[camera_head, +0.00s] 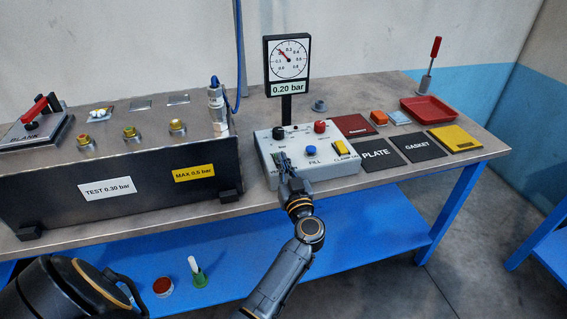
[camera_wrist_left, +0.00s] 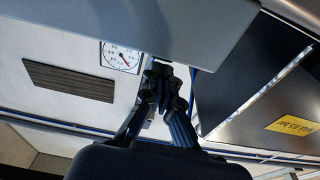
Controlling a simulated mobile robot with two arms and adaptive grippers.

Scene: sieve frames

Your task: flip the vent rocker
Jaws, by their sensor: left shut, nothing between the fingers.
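The grey control box (camera_head: 325,170) sits on the bench and carries a black knob (camera_head: 278,133), a red knob (camera_head: 320,127), a blue button (camera_head: 311,150) marked FILL and a yellow rocker (camera_head: 340,148) marked CLAMP. My left gripper (camera_head: 281,157) is shut and empty over the left part of its top. The vent rocker is not clearly visible; the gripper covers that area. In the left wrist view the shut fingers (camera_wrist_left: 163,72) reach the edge of a grey panel (camera_wrist_left: 150,25). Whether they touch anything cannot be told. My right gripper is out of view.
A gauge (camera_head: 289,62) reading 0.20 bar stands behind the box. The dark test tank (camera_head: 130,185) with a valve fitting (camera_head: 217,105) is to the left.

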